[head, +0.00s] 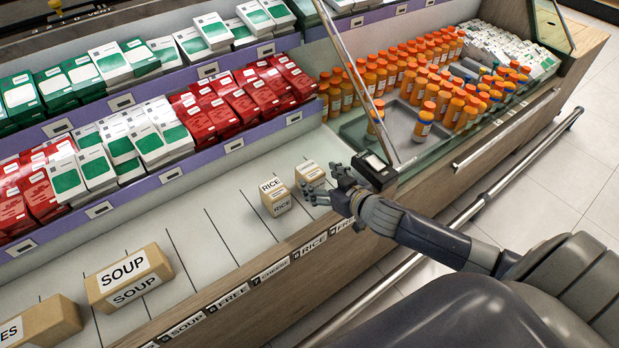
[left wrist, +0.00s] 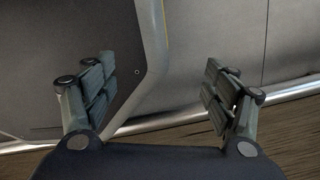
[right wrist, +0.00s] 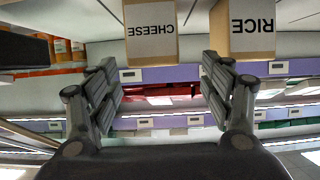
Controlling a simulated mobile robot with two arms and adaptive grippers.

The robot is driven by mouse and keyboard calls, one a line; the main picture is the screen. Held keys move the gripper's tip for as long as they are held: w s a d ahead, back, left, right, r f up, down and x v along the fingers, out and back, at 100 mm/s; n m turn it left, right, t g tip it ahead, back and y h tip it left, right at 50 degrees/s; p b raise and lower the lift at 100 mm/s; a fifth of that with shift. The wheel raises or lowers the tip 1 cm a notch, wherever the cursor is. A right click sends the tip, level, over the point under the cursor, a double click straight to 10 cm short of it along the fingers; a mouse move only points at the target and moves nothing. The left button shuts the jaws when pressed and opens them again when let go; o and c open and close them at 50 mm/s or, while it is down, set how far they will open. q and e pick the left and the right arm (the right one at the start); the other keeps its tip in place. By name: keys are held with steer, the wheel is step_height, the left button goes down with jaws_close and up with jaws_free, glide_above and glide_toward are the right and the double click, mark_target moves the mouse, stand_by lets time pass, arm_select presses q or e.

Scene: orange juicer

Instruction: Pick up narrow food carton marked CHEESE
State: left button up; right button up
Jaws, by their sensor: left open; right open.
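The CHEESE carton (head: 309,172) is a small tan box with a white label, standing on the white shelf; its print is too small to read in the head view. In the right wrist view the CHEESE carton (right wrist: 151,38) appears upside down at the top, its label readable. My right gripper (head: 324,184) is open and empty just in front of it, apart from it. In the right wrist view the open fingers (right wrist: 160,75) lie below the carton with clear space between them. My left gripper (left wrist: 158,78) is open and empty, low over a wooden floor; it is outside the head view.
A RICE carton (head: 274,196) stands close left of the CHEESE carton; it also shows in the right wrist view (right wrist: 250,28). A SOUP carton (head: 130,277) is further left. A glass panel post (head: 360,85) and orange bottles (head: 425,120) are right. The shelf middle is clear.

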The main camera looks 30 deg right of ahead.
mark_target(315, 175)
steer(key=shift+w+f, duration=0.2)
steer(key=shift+w, duration=0.3)
steer(key=shift+w+a, duration=0.1)
steer(key=shift+w, duration=0.1)
steer(key=shift+w+f, duration=0.1)
steer(key=shift+f, duration=0.05)
steer(key=x, duration=0.3)
steer(key=shift+w+d+f, duration=0.2)
steer(key=shift+w+d, duration=0.15)
steer(key=shift+w, duration=0.05)
steer(key=shift+w+f, duration=0.15)
steer(key=shift+w, duration=0.2)
steer(key=shift+w+a+f, duration=0.1)
steer(key=shift+w+a, duration=0.05)
steer(key=shift+w, duration=0.05)
arm_select(q)
steer(key=shift+w+a, duration=0.2)
steer(key=shift+w, duration=0.5)
arm_select(e)
steer(key=c, duration=1.2)
